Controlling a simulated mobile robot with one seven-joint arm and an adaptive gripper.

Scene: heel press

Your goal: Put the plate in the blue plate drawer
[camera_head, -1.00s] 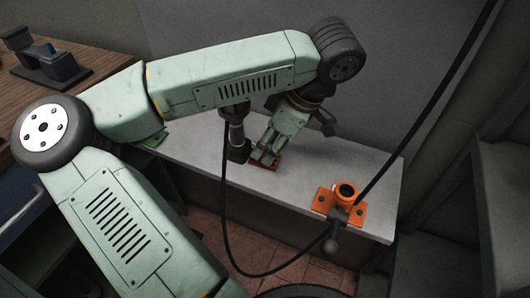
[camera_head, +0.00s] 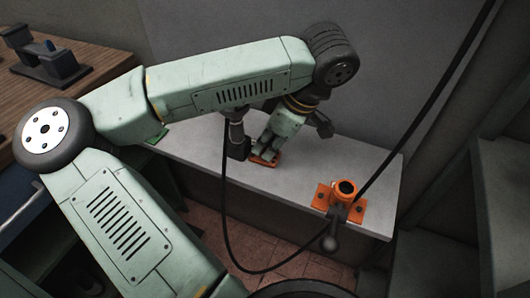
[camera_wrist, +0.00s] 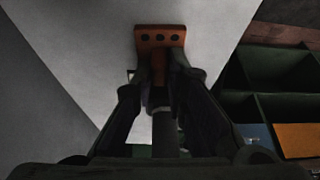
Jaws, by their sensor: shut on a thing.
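The plate (camera_wrist: 160,37) is a small orange-brown piece with a row of three dark holes, seen in the wrist view. My gripper (camera_wrist: 160,78) is shut on it. In the head view the plate (camera_head: 266,158) shows at the tips of my gripper (camera_head: 265,152), at the grey bench; I cannot tell whether it touches the bench top. A dark blue drawer front (camera_head: 22,203) is at the left edge of the head view, partly hidden by my arm. A small blue surface (camera_wrist: 258,136) also shows among green compartments in the wrist view; I cannot tell whether it is the same drawer.
An orange panel (camera_wrist: 298,140) sits beside the blue surface. A wooden table (camera_head: 75,65) holds a dark device.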

